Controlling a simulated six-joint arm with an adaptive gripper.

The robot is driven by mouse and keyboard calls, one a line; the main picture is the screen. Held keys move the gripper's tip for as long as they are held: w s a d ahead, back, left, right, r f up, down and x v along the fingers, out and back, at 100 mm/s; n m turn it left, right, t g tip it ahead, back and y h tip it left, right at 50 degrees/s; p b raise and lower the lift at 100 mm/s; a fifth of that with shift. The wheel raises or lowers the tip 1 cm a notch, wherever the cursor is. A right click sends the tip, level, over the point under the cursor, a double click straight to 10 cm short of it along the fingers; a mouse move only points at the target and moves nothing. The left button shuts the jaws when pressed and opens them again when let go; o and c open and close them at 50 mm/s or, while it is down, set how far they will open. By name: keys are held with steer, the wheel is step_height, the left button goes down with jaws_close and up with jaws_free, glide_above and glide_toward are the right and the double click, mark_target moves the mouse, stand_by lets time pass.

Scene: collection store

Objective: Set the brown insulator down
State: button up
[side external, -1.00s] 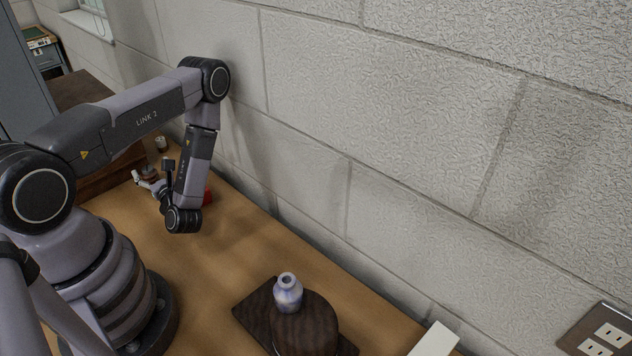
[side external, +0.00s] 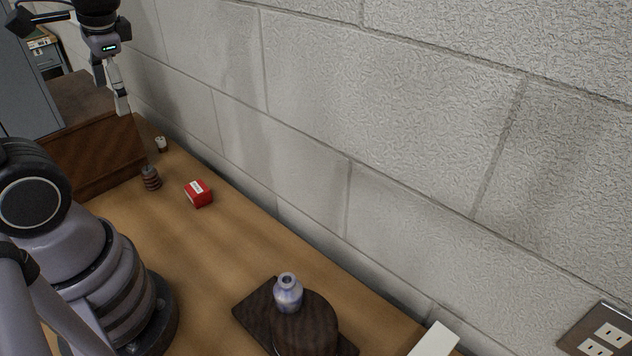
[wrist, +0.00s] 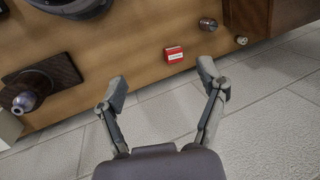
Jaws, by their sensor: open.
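The brown insulator (side external: 151,178), a small ribbed piece, stands upright on the wooden table (side external: 215,245), close to a wooden box. It also shows in the wrist view (wrist: 208,24) at the upper right. My gripper (side external: 121,106) is raised well above the table at the upper left of the side view, apart from the insulator. In the wrist view my gripper (wrist: 162,82) has its two fingers spread wide with nothing between them.
A red box (side external: 198,193) lies right of the insulator. A small pale-topped item (side external: 161,144) stands behind it. The wooden box (side external: 95,155) is at the left. A blue-white vase (side external: 288,293) stands by a dark round wooden piece (side external: 307,330). The wall bounds the table's far side.

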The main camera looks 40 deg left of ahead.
steer(key=d+r+t+h, duration=0.3)
steer(key=d+r+t, duration=0.2)
steer(key=d+t, duration=0.1)
steer(key=shift+s+d+h, duration=0.2)
steer(key=shift+d+h, duration=0.1)
steer(key=shift+d, duration=0.25)
steer(key=shift+o, duration=0.2)
